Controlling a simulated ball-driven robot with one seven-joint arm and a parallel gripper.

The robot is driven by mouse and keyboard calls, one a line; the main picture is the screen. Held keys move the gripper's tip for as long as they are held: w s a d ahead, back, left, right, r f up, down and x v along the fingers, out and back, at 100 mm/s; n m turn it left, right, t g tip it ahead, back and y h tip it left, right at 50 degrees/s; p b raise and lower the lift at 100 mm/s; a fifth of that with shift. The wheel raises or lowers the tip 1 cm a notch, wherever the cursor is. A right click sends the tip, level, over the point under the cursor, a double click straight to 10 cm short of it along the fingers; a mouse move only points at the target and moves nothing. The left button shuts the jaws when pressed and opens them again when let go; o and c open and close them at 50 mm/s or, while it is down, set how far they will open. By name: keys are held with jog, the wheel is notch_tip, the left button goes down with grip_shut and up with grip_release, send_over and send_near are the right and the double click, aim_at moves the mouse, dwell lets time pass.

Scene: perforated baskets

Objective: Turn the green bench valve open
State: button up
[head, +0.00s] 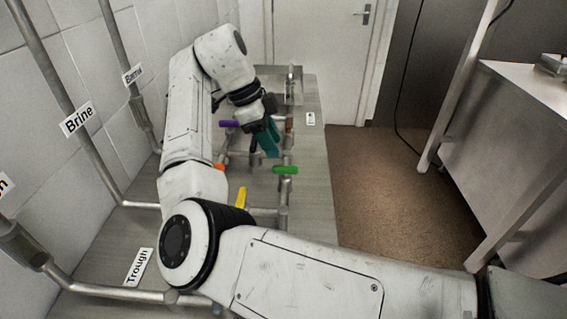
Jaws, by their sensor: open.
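The green valve handle (285,170) sits on a vertical grey pipe near the right side of the bench (313,205). The handle lies crosswise to that pipe in the picture. My gripper (268,140) has teal fingers and hangs over the bench, a little up and left of the green handle. It is open, with nothing seen between its fingers, and is apart from the green handle. My arm crosses the front and left of the view and hides part of the pipework.
Other handles stand close by: orange (219,168), yellow (241,198) and purple (229,123). Wall pipes carry labels such as Brine (77,119), and a Trough label (138,266) lies at the front left. Open floor (375,190) lies right of the bench, before another table (510,150).

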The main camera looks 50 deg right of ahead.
aim_at(285, 166)
jog(key=x, duration=0.7)
jog(key=shift+b, duration=0.3)
jog(key=shift+c, duration=0.2)
grip_shut()
